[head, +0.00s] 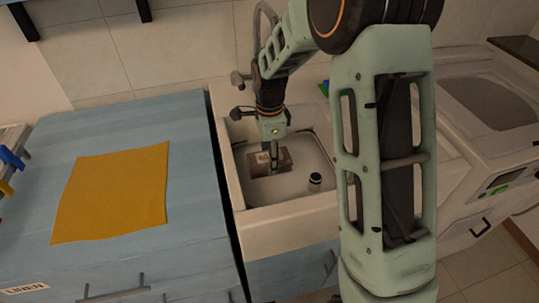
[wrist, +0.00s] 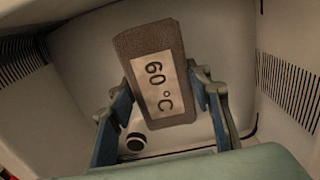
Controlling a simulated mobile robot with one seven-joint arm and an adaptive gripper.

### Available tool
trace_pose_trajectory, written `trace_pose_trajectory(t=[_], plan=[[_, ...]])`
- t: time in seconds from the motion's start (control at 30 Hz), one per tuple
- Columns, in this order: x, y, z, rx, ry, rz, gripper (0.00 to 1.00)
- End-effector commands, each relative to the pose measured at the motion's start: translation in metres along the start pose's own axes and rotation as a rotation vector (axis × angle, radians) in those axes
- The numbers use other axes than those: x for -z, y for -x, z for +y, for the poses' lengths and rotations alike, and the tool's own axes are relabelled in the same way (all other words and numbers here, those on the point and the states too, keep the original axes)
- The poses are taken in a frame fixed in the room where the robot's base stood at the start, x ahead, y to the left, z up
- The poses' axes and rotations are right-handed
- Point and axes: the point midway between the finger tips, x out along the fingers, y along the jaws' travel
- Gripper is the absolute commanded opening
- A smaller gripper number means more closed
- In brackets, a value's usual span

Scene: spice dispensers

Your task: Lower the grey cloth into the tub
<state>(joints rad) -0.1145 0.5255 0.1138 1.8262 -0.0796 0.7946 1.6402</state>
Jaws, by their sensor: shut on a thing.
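The grey cloth (head: 284,160) is a folded, block-like grey bundle with a white "60 °C" label. It also shows in the wrist view (wrist: 150,42), tilted slightly. My gripper (head: 272,158) points down inside the white tub (head: 316,148) and is shut on the cloth. In the wrist view its two fingers (wrist: 162,100) stand on either side of the cloth. The cloth is within the tub's walls, over its floor; whether it touches the floor I cannot tell. A dark round plug or drain (head: 315,182) is on the tub's floor, right of the cloth.
A mustard cloth (head: 110,195) lies flat on the blue counter (head: 190,140) left of the tub. A "LINEN" label (head: 25,288) is on its front. A white machine (head: 490,105) stands at the right. My arm hides part of the tub's right side. The tub's walls surround my gripper closely.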

Motion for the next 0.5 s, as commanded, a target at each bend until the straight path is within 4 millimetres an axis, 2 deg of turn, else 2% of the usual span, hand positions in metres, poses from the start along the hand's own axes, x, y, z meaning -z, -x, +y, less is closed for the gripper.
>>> trace_pose_trajectory(t=[0.03, 0.2, 0.5], plan=[[0.000, -0.011, 0.000, -0.001, 0.000, 0.000, 0.19], [0.000, -0.032, 0.000, 0.000, 0.001, 0.001, 0.19], [0.000, -0.058, 0.000, 0.000, 0.001, 0.001, 0.19]])
